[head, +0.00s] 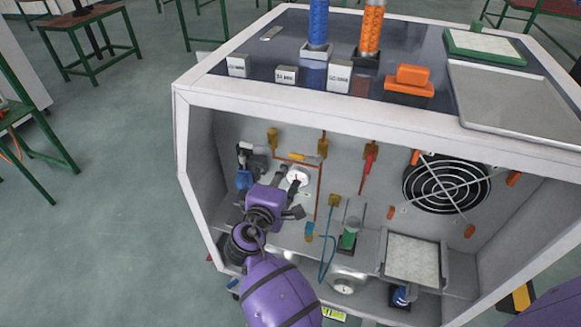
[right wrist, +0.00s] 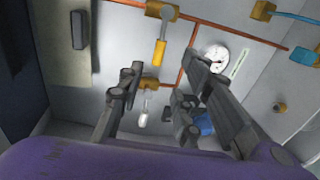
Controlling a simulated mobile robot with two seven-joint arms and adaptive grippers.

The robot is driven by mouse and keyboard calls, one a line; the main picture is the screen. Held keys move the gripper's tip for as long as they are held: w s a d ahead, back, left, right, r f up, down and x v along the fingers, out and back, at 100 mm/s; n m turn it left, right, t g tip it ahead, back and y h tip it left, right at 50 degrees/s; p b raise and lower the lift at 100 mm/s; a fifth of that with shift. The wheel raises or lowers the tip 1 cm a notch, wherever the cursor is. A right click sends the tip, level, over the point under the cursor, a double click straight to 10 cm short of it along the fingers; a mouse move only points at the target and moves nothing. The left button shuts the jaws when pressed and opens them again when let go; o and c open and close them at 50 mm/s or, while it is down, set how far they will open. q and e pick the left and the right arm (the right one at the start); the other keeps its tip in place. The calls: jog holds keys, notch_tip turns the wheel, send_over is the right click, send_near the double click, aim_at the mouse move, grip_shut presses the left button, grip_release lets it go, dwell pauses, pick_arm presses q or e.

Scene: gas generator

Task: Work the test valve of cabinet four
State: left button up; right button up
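The open cabinet (head: 183,150) has pipes, several small valves and a round white gauge (head: 298,177) on its back wall. A brass valve with a yellow handle (head: 297,157) sits above the gauge; the handle also shows in the right wrist view (right wrist: 160,52). Another brass valve (head: 273,137) is at the upper left, with a pale handle (right wrist: 143,115). A red-handled valve (head: 369,160) is farther right. I cannot tell which is the test valve. My right gripper (head: 280,188) is inside the cabinet; in its wrist view the fingers (right wrist: 162,62) are apart and empty. My left gripper is not in view.
A round fan grille (head: 446,184) is on the wall at the right. A green cylinder (head: 348,235), a blue hose (head: 328,258) and a pale filter panel (head: 411,260) are lower down. The cabinet top carries an orange block (head: 410,80) and a metal tray (head: 515,98).

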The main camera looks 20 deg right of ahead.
jog(key=shift+s+a+r, duration=0.15)
jog(key=shift+s+a, duration=0.15)
jog(key=shift+s, duration=0.2)
jog(key=s+a+f+m+y+p, duration=0.1)
jog(key=s+a+f+m+y, duration=0.35)
jog(key=f+y, duration=0.35)
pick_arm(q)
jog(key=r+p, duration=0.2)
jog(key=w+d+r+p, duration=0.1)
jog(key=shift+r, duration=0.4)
pick_arm(e)
jog(key=s+d+f+m+g, duration=0.1)
jog(key=s+d+f+m, duration=0.1)
jog(key=s, duration=0.9)
jog(key=s+d+f+m+g, duration=0.2)
jog(key=s+d+f, duration=0.3)
jog(key=s, duration=0.7)
jog(key=s+d+f+m+g+y, duration=0.1)
jog(key=s+d+f+m, duration=0.1)
jog(key=s, duration=0.9)
notch_tip(320, 180, down, 2)
jog(key=shift+s+d+f, duration=0.25)
jog(key=shift+s+d, duration=0.1)
jog(key=shift+d, duration=0.4)
